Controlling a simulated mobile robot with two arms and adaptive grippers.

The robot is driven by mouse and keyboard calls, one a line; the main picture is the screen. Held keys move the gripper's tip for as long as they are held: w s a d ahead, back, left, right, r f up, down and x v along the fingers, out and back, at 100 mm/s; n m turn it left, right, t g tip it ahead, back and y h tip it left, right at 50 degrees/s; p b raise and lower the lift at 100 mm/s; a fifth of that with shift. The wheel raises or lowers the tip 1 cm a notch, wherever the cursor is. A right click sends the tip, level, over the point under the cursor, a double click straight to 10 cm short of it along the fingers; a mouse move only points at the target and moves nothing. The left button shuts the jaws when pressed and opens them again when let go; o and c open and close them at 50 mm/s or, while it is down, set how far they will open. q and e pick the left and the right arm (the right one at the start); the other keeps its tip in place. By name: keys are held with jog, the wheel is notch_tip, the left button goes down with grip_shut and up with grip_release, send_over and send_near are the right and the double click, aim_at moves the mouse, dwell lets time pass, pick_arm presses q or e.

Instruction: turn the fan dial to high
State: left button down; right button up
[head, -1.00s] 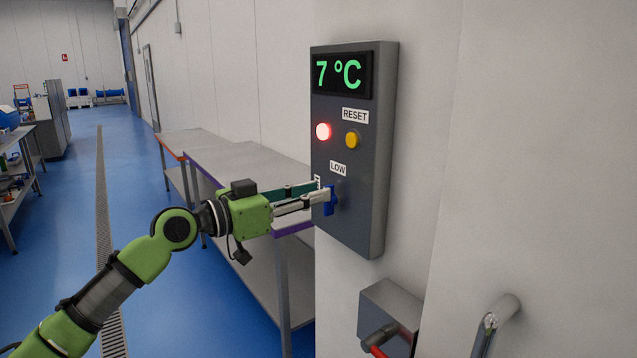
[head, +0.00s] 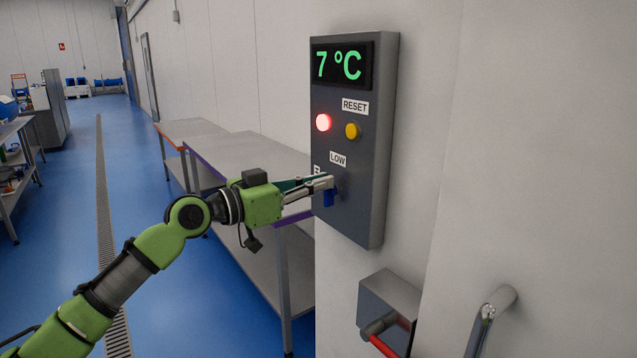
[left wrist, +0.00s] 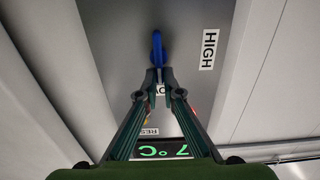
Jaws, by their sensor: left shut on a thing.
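The fan dial (head: 329,199) is a blue handle low on the grey control panel (head: 355,210). The LOW label (head: 338,159) is above it. My left gripper (head: 328,183) is shut on the dial, its fingers reaching in from the left. In the left wrist view the dial (left wrist: 157,44) stands upright between and beyond the fingertips (left wrist: 157,74), in line with the LOW label, which the fingers partly hide. The HIGH label (left wrist: 209,48) is to the side there; in the head view its edge barely shows left of the dial. My right gripper is not in view.
The panel has a 7 °C display (head: 340,65), a lit red lamp (head: 323,122) and a yellow RESET button (head: 352,131). Below are a metal box with a red lever (head: 385,345) and a metal handle (head: 490,315). A bench (head: 250,150) stands behind my left arm.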

pick_arm(q)
jog(key=n, duration=0.1)
jog(key=n+p, duration=0.1)
jog(key=n, duration=0.2)
jog(key=shift+w+a, duration=0.25)
jog(key=shift+w, duration=0.1)
jog(key=shift+w+a+f+n+p, duration=0.3)
jog(key=shift+n+p, duration=0.85)
jog(key=shift+n, duration=1.15)
jog(key=shift+w+a+f+n+p, duration=0.15)
jog(key=shift+f+n+p, duration=0.35)
jog(key=shift+n+p, duration=1.25)
jog(key=shift+w+a+f+n+p, duration=0.15)
jog(key=shift+f+n+p, duration=0.35)
jog(key=shift+n, duration=2.35)
jog(key=shift+d, duration=0.1)
jog(key=c, duration=2.2)
grip_release()
jog(key=shift+w, duration=0.1)
